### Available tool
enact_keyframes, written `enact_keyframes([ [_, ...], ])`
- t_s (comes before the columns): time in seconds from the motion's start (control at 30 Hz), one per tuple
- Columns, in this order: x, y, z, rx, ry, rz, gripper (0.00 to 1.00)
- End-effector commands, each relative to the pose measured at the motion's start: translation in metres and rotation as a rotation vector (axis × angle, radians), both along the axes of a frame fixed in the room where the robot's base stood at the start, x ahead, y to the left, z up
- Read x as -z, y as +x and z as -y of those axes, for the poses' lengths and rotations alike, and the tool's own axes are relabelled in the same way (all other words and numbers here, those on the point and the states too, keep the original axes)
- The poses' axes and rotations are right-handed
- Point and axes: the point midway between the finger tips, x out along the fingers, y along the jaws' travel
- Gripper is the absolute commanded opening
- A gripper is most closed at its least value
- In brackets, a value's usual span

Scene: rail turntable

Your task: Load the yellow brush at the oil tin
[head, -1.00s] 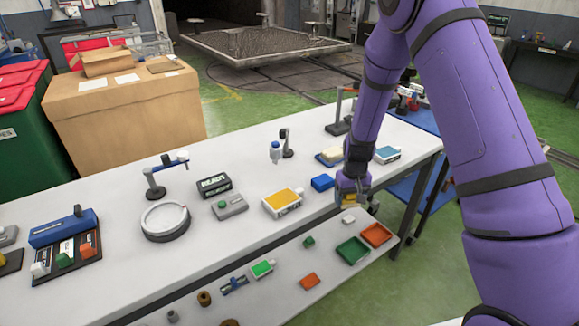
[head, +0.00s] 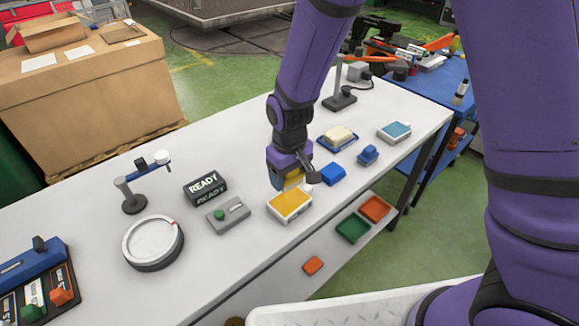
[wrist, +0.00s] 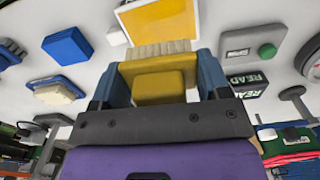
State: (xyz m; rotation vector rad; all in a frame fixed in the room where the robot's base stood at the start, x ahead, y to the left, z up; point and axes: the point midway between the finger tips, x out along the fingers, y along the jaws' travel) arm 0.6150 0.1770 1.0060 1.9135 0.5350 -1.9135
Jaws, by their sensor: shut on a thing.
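My gripper (head: 291,181) is shut on the yellow brush (wrist: 158,82), with the brush's pale bristles showing past the fingers in the wrist view. In the head view the brush is mostly hidden by my gripper. A white tin with a yellow top (head: 289,205) lies flat on the table. My gripper is above its back edge; I cannot tell if the bristles touch it. The tin's yellow face also shows just beyond the bristles in the wrist view (wrist: 160,18). No readable label tells whether this is the oil tin.
A blue block (head: 333,174), a blue brush-like piece (head: 368,155), a pale sponge on a blue tray (head: 338,137) and a blue-topped tin (head: 394,132) lie to the right. A switch box (head: 228,215) and READY sign (head: 205,188) stand left.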

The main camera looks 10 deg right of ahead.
Motion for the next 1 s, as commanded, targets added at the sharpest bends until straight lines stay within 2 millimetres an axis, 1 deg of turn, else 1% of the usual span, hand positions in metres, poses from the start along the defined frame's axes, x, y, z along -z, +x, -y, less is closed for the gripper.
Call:
enact_keyframes([
  [0.4,0.037,0.0,0.0,0.001,-0.001,-0.002,0.51],
  [0.6,0.051,0.0,0.0,0.001,-0.001,-0.001,0.51],
  [0.77,0.057,0.0,0.0,0.001,0.0,0.0,0.51],
  [1.0,0.058,0.0,0.0,0.001,0.0,0.0,0.51],
])
